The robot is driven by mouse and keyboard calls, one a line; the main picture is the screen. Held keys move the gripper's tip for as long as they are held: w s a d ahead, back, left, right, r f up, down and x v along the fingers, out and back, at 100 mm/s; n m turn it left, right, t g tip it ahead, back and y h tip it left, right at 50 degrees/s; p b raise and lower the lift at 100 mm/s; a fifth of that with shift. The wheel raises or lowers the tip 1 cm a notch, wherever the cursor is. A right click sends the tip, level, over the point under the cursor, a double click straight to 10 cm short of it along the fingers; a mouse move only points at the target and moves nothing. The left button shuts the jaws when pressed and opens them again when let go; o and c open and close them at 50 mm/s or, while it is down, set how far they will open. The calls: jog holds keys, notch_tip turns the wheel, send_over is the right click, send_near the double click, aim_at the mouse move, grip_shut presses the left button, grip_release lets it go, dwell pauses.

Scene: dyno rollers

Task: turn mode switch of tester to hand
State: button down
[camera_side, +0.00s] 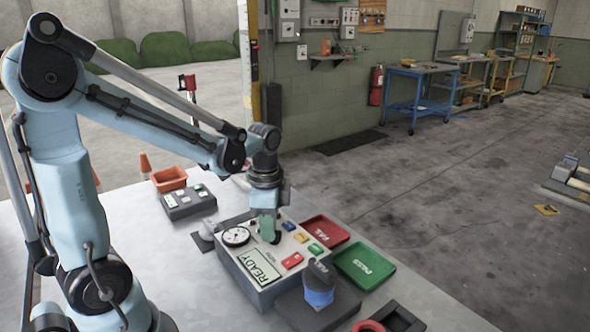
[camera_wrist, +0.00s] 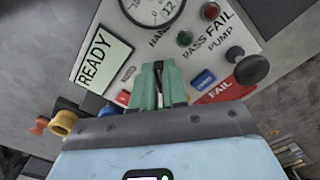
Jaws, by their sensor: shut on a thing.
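The tester (camera_side: 262,295) is a grey box on the table, its top panel carrying a round gauge (camera_side: 237,237) and a READY display (camera_side: 260,266). My gripper (camera_side: 268,236) is down at the middle of this panel, beside the gauge. In the wrist view its green fingers (camera_wrist: 160,70) are shut on a small dark knob, the mode switch (camera_wrist: 173,76), mostly hidden between them. The label HAND (camera_wrist: 158,41) is partly visible just past the fingertips. Which way the switch points is hidden.
Close by on the panel are a black pump knob (camera_wrist: 252,69), a red lamp (camera_wrist: 209,11), a green lamp (camera_wrist: 184,38) and red and blue buttons. A red FAIL tray (camera_side: 342,238) and green PASS tray (camera_side: 382,272) lie to the right.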

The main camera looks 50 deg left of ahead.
dwell(0.3)
jog(key=c, duration=1.2)
grip_release()
jog(key=shift+o, duration=0.2)
notch_tip(320, 180, up, 12)
